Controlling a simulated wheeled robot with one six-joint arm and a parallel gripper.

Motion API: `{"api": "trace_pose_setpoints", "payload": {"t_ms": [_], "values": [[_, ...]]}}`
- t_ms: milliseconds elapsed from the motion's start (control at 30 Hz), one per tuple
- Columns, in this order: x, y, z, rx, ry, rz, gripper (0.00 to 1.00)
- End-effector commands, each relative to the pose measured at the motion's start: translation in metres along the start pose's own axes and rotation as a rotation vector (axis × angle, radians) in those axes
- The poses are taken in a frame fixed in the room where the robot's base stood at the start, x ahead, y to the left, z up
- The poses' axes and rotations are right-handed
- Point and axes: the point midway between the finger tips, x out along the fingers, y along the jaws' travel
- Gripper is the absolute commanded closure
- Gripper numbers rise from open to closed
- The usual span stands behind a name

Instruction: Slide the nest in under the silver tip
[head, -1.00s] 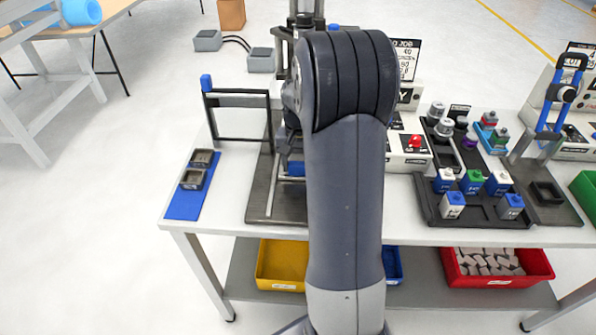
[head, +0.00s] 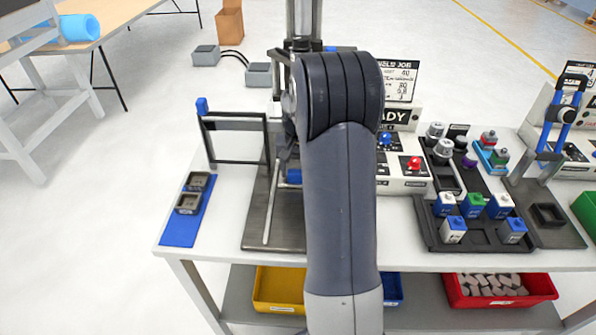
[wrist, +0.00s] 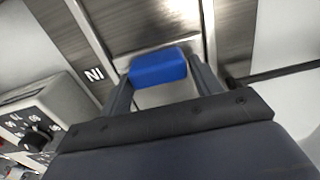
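In the wrist view a blue block (wrist: 158,67), which looks like the handle of the nest, lies between the two fingers of my gripper (wrist: 160,72). The fingers flank it closely on both sides; I cannot tell whether they press on it. In the head view a small blue part (head: 294,176) shows beside my arm, above the dark base plate (head: 255,230) of the bench station. My arm hides the gripper there and most of the nest. The silver tip cannot be made out; the station's upright column (head: 303,20) rises behind my arm.
A dark bar frame (head: 236,119) stands left of the station, near a blue mat (head: 180,230) with two small dark trays. A control box (head: 400,170) with a red button and a black tray (head: 480,240) of blocks are on the right.

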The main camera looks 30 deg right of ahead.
Motion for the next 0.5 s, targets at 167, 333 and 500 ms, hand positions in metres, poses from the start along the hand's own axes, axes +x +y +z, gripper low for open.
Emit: {"api": "trace_pose_setpoints", "payload": {"t_ms": [167, 333, 500], "values": [[0.0013, 0.0001, 0.0019, 0.0, -0.007, 0.001, 0.24], [0.0017, 0.0001, 0.0027, 0.0, -0.009, 0.001, 0.24], [-0.0047, 0.0, 0.0023, 0.001, -0.008, 0.0, 0.24]]}}
